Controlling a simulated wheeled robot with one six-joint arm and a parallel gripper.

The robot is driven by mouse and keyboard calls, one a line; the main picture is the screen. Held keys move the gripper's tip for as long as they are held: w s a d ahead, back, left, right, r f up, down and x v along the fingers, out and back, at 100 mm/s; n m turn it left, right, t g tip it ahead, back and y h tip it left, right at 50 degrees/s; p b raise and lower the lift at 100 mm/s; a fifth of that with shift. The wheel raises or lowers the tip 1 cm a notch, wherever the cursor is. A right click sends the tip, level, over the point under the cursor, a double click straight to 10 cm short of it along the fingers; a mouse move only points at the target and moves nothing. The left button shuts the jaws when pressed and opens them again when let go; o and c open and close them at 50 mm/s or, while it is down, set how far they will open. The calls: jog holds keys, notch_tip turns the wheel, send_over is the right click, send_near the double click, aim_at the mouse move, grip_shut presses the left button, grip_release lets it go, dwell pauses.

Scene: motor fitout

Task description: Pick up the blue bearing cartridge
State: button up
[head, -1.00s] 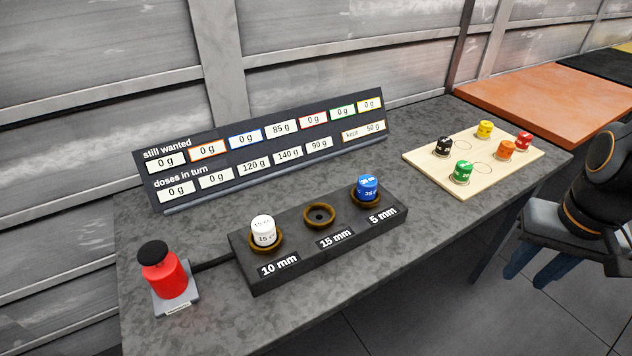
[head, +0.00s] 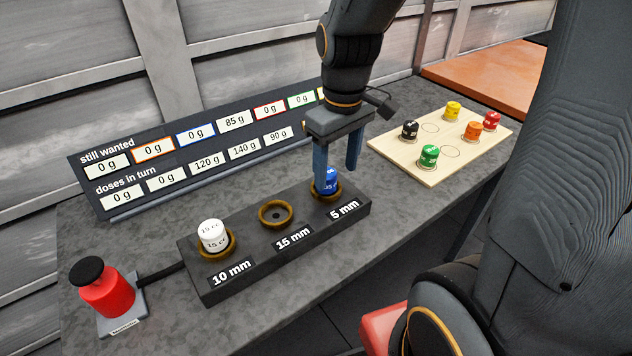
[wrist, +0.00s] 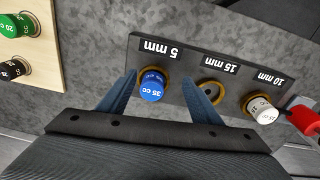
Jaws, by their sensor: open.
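The blue bearing cartridge (head: 327,182) stands upright in the brass ring of the dark block's 5 mm place. It is marked 35 cc in the wrist view (wrist: 152,86). My gripper (head: 338,180) is open above and around it, with one blue finger in front of part of the cartridge and the other to its right. In the wrist view my gripper (wrist: 162,92) has a finger on each side of the cartridge, with gaps showing between. The dark block (head: 215,288) also has an empty 15 mm ring (head: 276,214) and a white cartridge (head: 212,235) at 10 mm.
A pale wooden board (head: 390,160) with black, green, yellow, orange and red cartridges lies to the right. A sign board (head: 85,190) stands behind the block. A red bottle-like item with a black top (head: 104,290) sits at the left. An orange surface (head: 490,75) lies beyond.

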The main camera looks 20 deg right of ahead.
jog(key=w+n, duration=0.1)
jog(key=n, duration=0.1)
jog(key=w+r+n+b, duration=0.1)
jog(key=w, duration=0.1)
jog(key=w+r+n, duration=0.1)
jog(key=n, duration=0.1)
jog(key=shift+w+a+n+g, duration=0.3)
jog(key=shift+w+g, duration=0.1)
jog(key=shift+f, duration=0.2)
jog(key=shift+s+f+p, duration=0.2)
jog(key=shift+f+p, duration=0.5)
jog(key=shift+f, duration=2.9)
jog(key=c, duration=1.5)
